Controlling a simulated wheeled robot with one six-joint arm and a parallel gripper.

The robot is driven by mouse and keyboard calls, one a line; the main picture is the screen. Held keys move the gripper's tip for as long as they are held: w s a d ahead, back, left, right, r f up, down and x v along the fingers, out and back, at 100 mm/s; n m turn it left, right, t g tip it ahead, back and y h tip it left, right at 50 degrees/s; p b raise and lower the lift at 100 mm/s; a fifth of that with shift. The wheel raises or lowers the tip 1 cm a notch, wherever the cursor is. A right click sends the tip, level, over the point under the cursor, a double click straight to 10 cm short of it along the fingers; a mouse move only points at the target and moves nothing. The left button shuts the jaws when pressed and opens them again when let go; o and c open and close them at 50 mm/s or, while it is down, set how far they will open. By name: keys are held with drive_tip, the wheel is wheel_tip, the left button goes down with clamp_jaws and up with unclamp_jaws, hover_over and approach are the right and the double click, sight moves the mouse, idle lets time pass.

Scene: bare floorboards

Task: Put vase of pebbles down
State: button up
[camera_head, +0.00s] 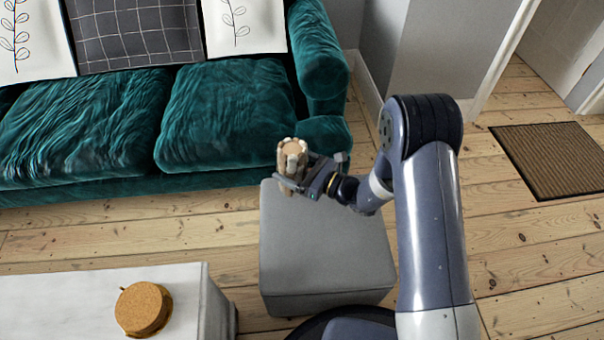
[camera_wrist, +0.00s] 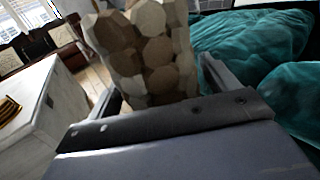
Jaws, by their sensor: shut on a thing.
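The vase of pebbles (camera_head: 292,150) is a small beige and brown pebbled vessel. My gripper (camera_head: 290,184) is shut on it and holds it above the far left part of a grey ottoman (camera_head: 328,268), near the sofa's front. In the wrist view the vase (camera_wrist: 145,50) fills the space between the two fingers of my gripper (camera_wrist: 160,88), and its top is cut off by the picture edge. The vase looks about upright in the head view. The gap between its base and the ottoman is hard to judge.
A teal sofa (camera_head: 225,105) with cushions stands behind. A white table (camera_head: 60,290) at the lower left bears a round cork-coloured item (camera_head: 143,308). A brown doormat (camera_head: 553,160) lies on the floorboards at right. The ottoman's top is clear.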

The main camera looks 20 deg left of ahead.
drive_tip(key=shift+w+f+b, duration=0.1)
drive_tip(key=shift+f+b, duration=0.8)
drive_tip(key=shift+f, duration=1.95)
drive_tip(key=shift+f, duration=0.15)
drive_tip(key=o, duration=1.6)
drive_tip(key=shift+f, duration=0.2)
drive_tip(key=o, duration=0.4)
drive_tip(key=shift+c, duration=0.2)
drive_tip(key=shift+r, duration=0.15)
drive_tip(key=shift+d+r, duration=0.1)
drive_tip(key=shift+r, duration=0.05)
drive_tip(key=s+d+p, duration=0.2)
drive_tip(key=d, duration=0.9)
drive_tip(key=shift+d, duration=0.4)
